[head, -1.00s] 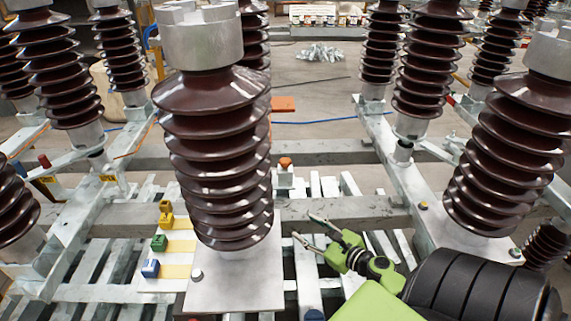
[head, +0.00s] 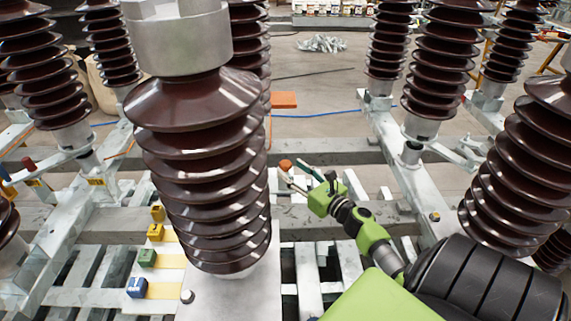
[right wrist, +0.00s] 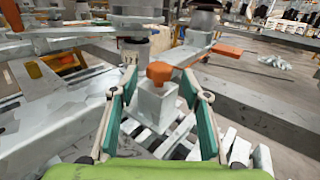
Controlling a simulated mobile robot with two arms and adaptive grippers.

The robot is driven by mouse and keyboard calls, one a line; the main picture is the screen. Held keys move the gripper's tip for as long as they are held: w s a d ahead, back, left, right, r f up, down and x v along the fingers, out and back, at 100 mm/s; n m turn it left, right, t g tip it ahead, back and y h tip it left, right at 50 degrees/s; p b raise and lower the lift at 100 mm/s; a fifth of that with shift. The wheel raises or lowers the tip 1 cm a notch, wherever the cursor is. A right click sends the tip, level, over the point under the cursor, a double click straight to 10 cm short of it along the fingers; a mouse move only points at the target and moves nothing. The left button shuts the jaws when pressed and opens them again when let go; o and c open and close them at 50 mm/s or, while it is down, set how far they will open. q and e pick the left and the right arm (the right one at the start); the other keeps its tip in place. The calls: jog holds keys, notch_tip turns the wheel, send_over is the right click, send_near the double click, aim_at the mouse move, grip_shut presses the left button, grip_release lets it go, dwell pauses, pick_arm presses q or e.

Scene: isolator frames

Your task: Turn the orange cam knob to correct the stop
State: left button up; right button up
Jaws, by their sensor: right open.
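The orange cam knob (head: 285,165) sits on top of a small pale grey block beside the big brown insulator in the head view. In the right wrist view the knob (right wrist: 159,72) shows close up, on its square metal post (right wrist: 155,106). My right gripper (head: 294,171) is open at the knob. In the wrist view its two green-lined fingers (right wrist: 158,84) stand apart, one on each side of the knob and post, with gaps visible. Contact with the knob cannot be told. My left gripper is not in view.
A large ribbed brown insulator (head: 205,150) stands just left of the knob. Yellow, green (head: 147,257) and blue (head: 136,287) blocks lie at lower left. An orange plate (head: 284,100) is behind the knob. Grey steel beams and slatted pallets surround the area.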

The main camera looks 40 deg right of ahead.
aim_at(289, 168)
jog(key=w, duration=0.2)
jog(key=shift+w, duration=0.8)
jog(key=shift+w+d, duration=0.1)
jog(key=shift+w, duration=0.25)
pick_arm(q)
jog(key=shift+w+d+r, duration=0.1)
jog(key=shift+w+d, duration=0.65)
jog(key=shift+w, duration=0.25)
pick_arm(e)
jog(key=c, duration=1.1)
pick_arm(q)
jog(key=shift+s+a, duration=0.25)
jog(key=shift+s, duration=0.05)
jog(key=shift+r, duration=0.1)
pick_arm(e)
jog(key=shift+m+h, duration=0.3)
